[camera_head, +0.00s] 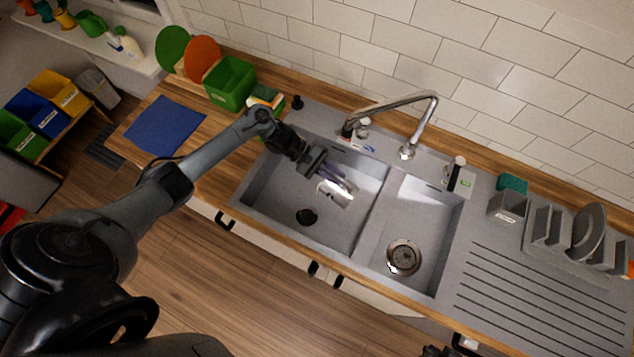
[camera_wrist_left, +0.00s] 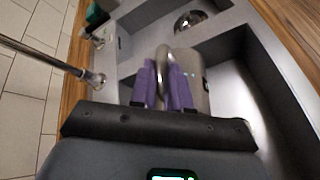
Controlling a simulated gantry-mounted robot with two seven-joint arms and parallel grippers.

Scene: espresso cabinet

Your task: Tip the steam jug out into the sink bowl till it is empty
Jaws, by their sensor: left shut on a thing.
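The steam jug (camera_head: 336,193) is a shiny metal jug over the left sink bowl (camera_head: 268,192), and it looks tilted in the head view. My left gripper (camera_head: 322,172) is shut on its handle. In the left wrist view, the purple fingers of the left gripper (camera_wrist_left: 164,82) close on both sides of the curved handle, with the jug body (camera_wrist_left: 196,76) just beyond them. The inside of the jug is hidden, so I cannot tell what it holds. No stream of liquid is clear. My right gripper does not show.
The tap (camera_head: 407,152) stands behind the bowls. The right bowl, with a metal drain (camera_head: 403,257), is empty. A dish rack (camera_head: 550,228) stands on the right. A green bin (camera_head: 231,83) and a blue mat (camera_head: 165,126) are on the left worktop.

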